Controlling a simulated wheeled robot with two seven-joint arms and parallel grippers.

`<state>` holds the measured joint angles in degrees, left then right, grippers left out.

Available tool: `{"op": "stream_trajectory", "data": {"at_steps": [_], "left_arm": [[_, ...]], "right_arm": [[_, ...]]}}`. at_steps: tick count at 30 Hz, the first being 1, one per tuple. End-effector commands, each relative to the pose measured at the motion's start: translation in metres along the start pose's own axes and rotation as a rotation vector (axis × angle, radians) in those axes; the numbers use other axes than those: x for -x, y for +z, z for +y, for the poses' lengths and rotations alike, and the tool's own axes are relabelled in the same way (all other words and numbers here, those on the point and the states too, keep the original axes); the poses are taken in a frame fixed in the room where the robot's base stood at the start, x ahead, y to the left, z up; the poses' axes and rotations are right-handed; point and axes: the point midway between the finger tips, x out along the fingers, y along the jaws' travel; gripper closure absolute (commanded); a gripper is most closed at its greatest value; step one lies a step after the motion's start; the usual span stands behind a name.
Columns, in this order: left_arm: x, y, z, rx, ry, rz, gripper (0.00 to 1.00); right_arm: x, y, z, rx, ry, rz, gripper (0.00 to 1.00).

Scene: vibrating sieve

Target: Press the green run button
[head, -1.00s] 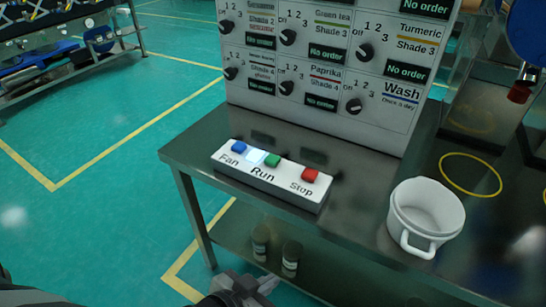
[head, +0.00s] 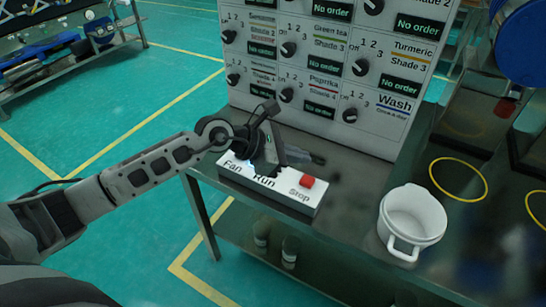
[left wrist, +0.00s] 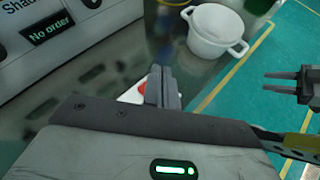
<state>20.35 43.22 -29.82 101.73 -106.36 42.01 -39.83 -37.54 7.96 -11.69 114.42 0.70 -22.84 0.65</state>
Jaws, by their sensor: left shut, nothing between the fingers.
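The white button box (head: 285,196) lies on the dark table, with the labels Fan, Run and Stop on its front. The red stop button (head: 307,182) shows at its right end; its edge also shows in the left wrist view (left wrist: 142,88). My right gripper (left wrist: 268,81) shows at the right edge of the left wrist view, fingers apart and empty.
A white panel (head: 330,121) with several knobs stands behind the box. A white pot (head: 412,215) stands on the table to the right, near a yellow ring (head: 458,180). Jars (head: 290,252) stand on the shelf below.

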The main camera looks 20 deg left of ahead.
Motion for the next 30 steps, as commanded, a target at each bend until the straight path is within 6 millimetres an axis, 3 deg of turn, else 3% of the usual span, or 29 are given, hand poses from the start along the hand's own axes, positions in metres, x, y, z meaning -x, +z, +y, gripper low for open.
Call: {"op": "stream_trajectory", "data": {"at_steps": [1, 3, 9, 23, 30], "left_arm": [[0.011, -0.002, 0.021, -0.106, 0.037, 0.080, 1.00], [0.021, -0.009, 0.042, -0.212, 0.076, 0.169, 1.00], [0.042, -0.018, 0.079, -0.368, 0.141, 0.320, 1.00], [0.046, -0.021, 0.086, -0.395, 0.154, 0.350, 1.00], [0.035, -0.039, 0.082, -0.392, 0.153, 0.349, 1.00]], "right_arm": [[0.002, -0.004, 0.001, 0.003, 0.003, 0.001, 0.65], [0.002, -0.004, 0.002, 0.006, 0.006, -0.003, 0.65], [0.003, -0.001, 0.003, 0.009, 0.009, -0.012, 0.65], [0.003, 0.000, 0.002, 0.008, 0.008, -0.014, 0.65], [-0.003, 0.009, 0.000, 0.005, 0.003, -0.018, 0.65]]}}
